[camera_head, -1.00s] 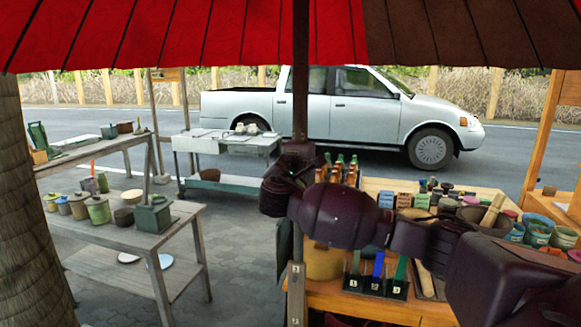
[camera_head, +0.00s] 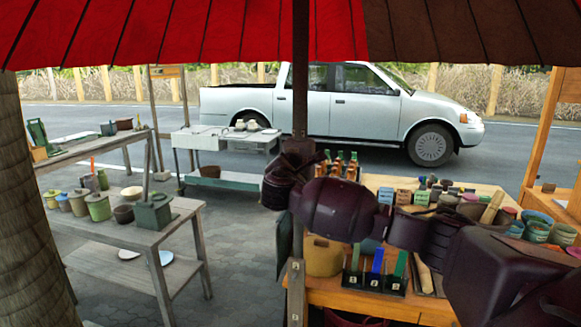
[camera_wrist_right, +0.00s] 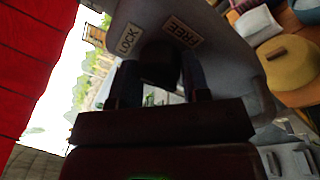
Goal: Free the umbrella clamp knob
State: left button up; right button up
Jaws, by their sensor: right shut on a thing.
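The umbrella pole (camera_head: 300,90) stands upright in the middle of the head view, under the red and brown canopy (camera_head: 200,30). My right gripper (camera_head: 290,172) is at the clamp on the pole, and the arm hides most of the clamp there. In the right wrist view, the grey clamp plate (camera_wrist_right: 222,62) carries a LOCK label (camera_wrist_right: 128,40) and a FREE label (camera_wrist_right: 183,33). The dark knob (camera_wrist_right: 160,64) sits below and between these labels. My right gripper's fingers are on both sides of it, shut on it. The knob's exact turn is too dark to tell. My left gripper is out of view.
A wooden table (camera_head: 345,297) with pots, tools and colored blocks stands at the right, below my right arm. Wooden shelves (camera_head: 150,238) with pots stand at the left. A tree trunk (camera_head: 35,200) is at the left edge. A silver pickup (camera_head: 350,105) is behind.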

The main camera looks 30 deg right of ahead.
pick_arm(q)
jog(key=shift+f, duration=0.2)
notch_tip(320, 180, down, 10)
jog(key=b, duration=1)
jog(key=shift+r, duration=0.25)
pick_arm(e)
jog(key=m+h, duration=0.1)
jog(key=m, duration=0.8)
jog(key=m+h, duration=0.1)
jog(key=m, duration=0.9)
jog(key=shift+w+a+f+g, duration=0.1)
jog(key=shift+g, duration=0.2)
jog(key=shift+h, duration=0.3)
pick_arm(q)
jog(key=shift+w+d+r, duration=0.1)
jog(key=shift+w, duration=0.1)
pick_arm(e)
jog(key=o, duration=0.9)
jog(key=shift+o, duration=0.2)
